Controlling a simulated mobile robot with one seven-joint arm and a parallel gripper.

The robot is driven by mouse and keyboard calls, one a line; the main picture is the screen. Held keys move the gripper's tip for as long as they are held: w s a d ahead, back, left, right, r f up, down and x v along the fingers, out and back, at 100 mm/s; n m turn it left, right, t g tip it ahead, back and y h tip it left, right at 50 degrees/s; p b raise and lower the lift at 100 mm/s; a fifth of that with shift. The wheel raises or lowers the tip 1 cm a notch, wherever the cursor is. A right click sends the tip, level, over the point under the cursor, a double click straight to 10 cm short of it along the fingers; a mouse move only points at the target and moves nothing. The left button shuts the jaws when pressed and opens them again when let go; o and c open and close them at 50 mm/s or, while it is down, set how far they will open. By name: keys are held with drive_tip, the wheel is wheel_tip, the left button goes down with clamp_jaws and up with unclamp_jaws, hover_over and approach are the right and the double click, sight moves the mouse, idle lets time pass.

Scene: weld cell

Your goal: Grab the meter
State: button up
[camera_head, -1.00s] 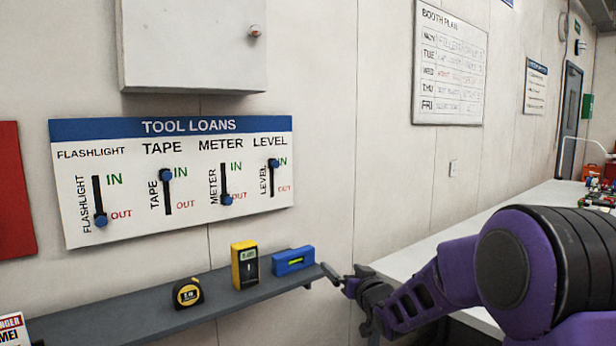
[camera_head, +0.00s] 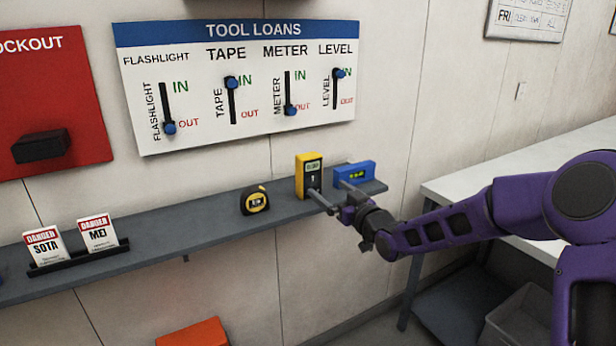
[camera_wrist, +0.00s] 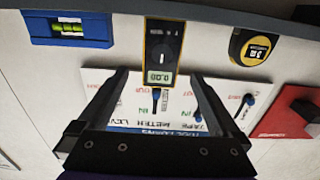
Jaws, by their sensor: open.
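The yellow meter (camera_head: 308,176) with a dark face stands upright on the grey shelf (camera_head: 180,236), between the tape measure (camera_head: 255,200) and the blue level (camera_head: 354,174). My gripper (camera_head: 331,192) is open and empty, its fingers reaching toward the shelf; one fingertip overlaps the meter's lower right in the head view. In the wrist view the picture is upside down. There the meter (camera_wrist: 163,50) shows its 0.00 display, lined up between and beyond the fingertips of my gripper (camera_wrist: 160,76). I cannot tell the exact gap. The level (camera_wrist: 68,29) and tape (camera_wrist: 253,46) lie outside the fingers.
The TOOL LOANS board (camera_head: 240,85) hangs above the shelf; its meter slider (camera_head: 291,110) is down at OUT. Danger tags (camera_head: 70,243) stand in a holder on the shelf's left. A red lockout panel (camera_head: 55,100) is at left. A white bench (camera_head: 520,165) is at right.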

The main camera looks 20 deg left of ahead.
sight(312, 175)
drive_tip(key=x, duration=0.5)
drive_tip(key=shift+a, duration=0.15)
drive_tip(key=x, duration=0.2)
drive_tip(key=r+x, duration=0.1)
drive_tip(key=x, duration=0.1)
drive_tip(key=shift+a, duration=0.15)
drive_tip(key=shift+w+a, duration=0.45)
drive_tip(key=shift+a, duration=0.05)
drive_tip(key=shift+r, duration=0.1)
drive_tip(key=c, duration=1.5)
